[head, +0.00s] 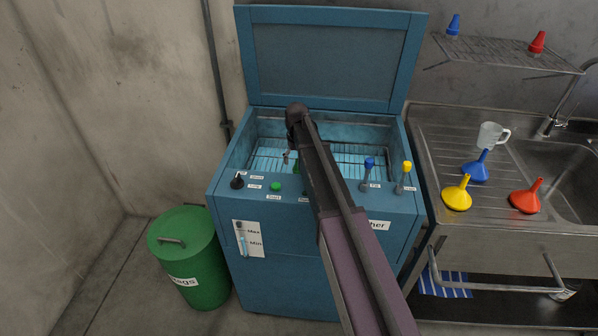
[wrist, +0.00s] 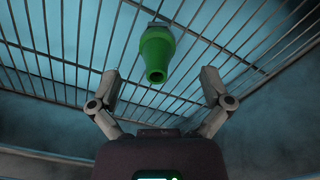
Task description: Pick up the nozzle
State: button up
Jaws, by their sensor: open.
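A green nozzle (wrist: 157,55) lies on a wire rack inside the open blue washer, with its narrow open end toward my gripper in the wrist view. A small bit of green in the head view (head: 297,167) appears to be the same nozzle, mostly hidden by my arm. My gripper (wrist: 159,79) is open and empty, its fingers spread on either side, short of the nozzle's narrow end. In the head view my gripper is over the washer's tub and largely hidden behind my arm.
The washer's lid (head: 330,55) stands open behind the rack (head: 265,158). Blue (head: 368,168) and yellow (head: 405,170) levers stand on its front edge. A green bin (head: 187,255) is left; a sink unit (head: 445,125) with funnels is right.

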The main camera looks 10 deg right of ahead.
jog(key=shift+f, duration=0.15)
jog(key=shift+d+f+b, duration=0.15)
jog(key=shift+f+b, duration=2.35)
jog(key=shift+b, duration=0.1)
jog(key=c, duration=1.2)
